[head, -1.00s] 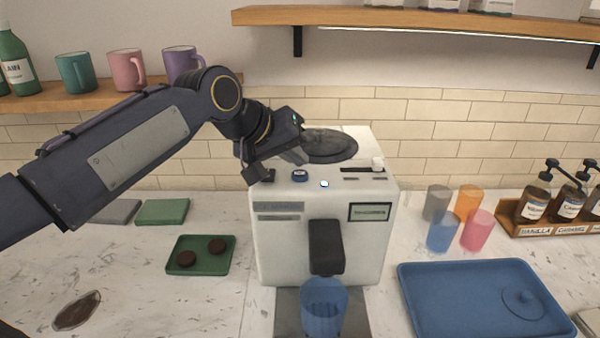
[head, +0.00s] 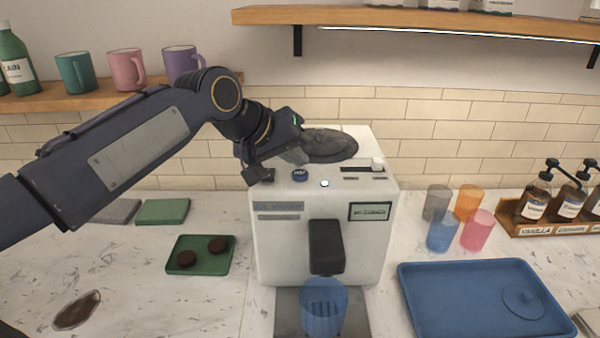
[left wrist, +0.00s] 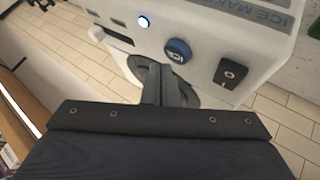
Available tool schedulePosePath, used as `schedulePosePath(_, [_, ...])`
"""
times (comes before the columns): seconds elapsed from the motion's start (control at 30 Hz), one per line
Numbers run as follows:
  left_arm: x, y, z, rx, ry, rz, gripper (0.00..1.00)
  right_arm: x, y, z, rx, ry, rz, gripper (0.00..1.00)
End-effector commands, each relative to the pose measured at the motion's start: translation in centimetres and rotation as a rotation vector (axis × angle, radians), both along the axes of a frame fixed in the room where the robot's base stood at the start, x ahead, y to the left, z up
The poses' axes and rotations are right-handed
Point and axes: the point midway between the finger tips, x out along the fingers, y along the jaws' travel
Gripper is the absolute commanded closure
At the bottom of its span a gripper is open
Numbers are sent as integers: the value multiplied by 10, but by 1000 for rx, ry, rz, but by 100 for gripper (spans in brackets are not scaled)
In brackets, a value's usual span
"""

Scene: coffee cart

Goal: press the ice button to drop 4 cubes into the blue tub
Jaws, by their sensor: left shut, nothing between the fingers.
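The white ice maker (head: 279,245) stands in the middle of the counter. On its top are a round blue button (head: 300,175), a lit white spot (head: 324,183) and a black switch. A translucent blue tub (head: 325,312) stands under its black spout (head: 326,247); I cannot make out cubes in it. My left gripper (head: 298,156) is shut and empty, above the machine's top, just behind the blue button in the head view. In the left wrist view my left gripper (left wrist: 160,68) points close beside the blue button (left wrist: 177,50); contact cannot be told. My right gripper is not in view.
A blue tray (head: 415,300) lies at right, with several coloured cups (head: 440,237) behind it and pump bottles (head: 533,205) further right. A green tray (head: 201,268) with two dark discs is at left. Shelves with mugs (head: 127,70) run above.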

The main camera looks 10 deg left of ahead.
Motion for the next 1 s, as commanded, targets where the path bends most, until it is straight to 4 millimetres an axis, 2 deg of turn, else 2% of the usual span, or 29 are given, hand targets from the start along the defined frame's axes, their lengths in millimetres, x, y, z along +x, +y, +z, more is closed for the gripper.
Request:
schedulePosePath(0.17, [0, 0, -7, 0, -1, 1, 100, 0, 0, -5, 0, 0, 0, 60])
schedulePosePath(1.0, [0, 0, -12, 0, 0, 0, 100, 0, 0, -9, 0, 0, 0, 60])
